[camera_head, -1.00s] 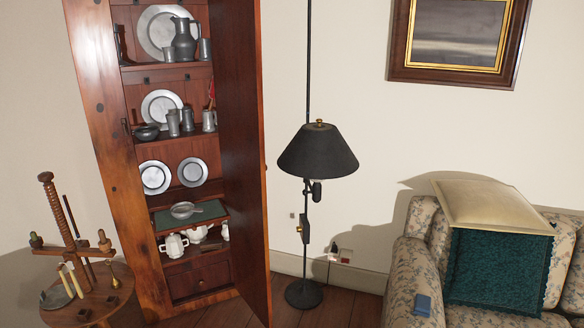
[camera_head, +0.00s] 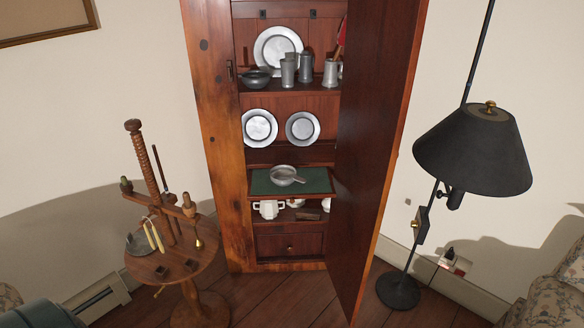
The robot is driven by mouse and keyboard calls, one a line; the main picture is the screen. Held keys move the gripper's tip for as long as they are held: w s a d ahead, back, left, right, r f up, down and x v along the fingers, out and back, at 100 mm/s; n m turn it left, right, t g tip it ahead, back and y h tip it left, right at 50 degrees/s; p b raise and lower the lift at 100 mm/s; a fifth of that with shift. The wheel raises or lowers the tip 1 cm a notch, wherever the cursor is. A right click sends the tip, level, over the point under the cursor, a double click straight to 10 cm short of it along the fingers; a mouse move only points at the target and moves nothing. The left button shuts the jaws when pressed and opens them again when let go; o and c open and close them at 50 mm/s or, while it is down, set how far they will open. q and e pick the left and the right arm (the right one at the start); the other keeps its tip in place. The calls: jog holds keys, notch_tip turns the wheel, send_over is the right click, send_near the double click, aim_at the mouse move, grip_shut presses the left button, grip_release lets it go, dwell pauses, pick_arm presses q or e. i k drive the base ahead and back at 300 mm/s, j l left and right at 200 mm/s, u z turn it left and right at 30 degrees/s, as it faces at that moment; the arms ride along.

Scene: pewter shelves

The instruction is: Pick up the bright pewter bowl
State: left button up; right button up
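A bright pewter bowl (camera_head: 283,174) sits on the green-topped shelf (camera_head: 262,187) of the open wooden cabinet. What looks like a spoon or handle extends from it to the right. A darker pewter bowl (camera_head: 257,79) stands on a higher shelf, left of several pewter mugs (camera_head: 305,67). Neither of my grippers is in view, so nothing of mine is seen near the bowl.
The open cabinet door (camera_head: 377,140) stands out at the right of the shelves. A round wooden table (camera_head: 172,262) with candles stands at the front left. A black floor lamp (camera_head: 472,150) stands at the right. Wooden floor shows in front of the cabinet.

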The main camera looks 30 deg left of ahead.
aim_at(281, 175)
jog(key=i+j, duration=0.2)
jog(key=i+j+z, duration=0.1)
jog(key=j, duration=0.3)
jog(key=i+j, duration=0.2)
jog(key=i+j+z, duration=0.15)
jog(key=j, duration=0.3)
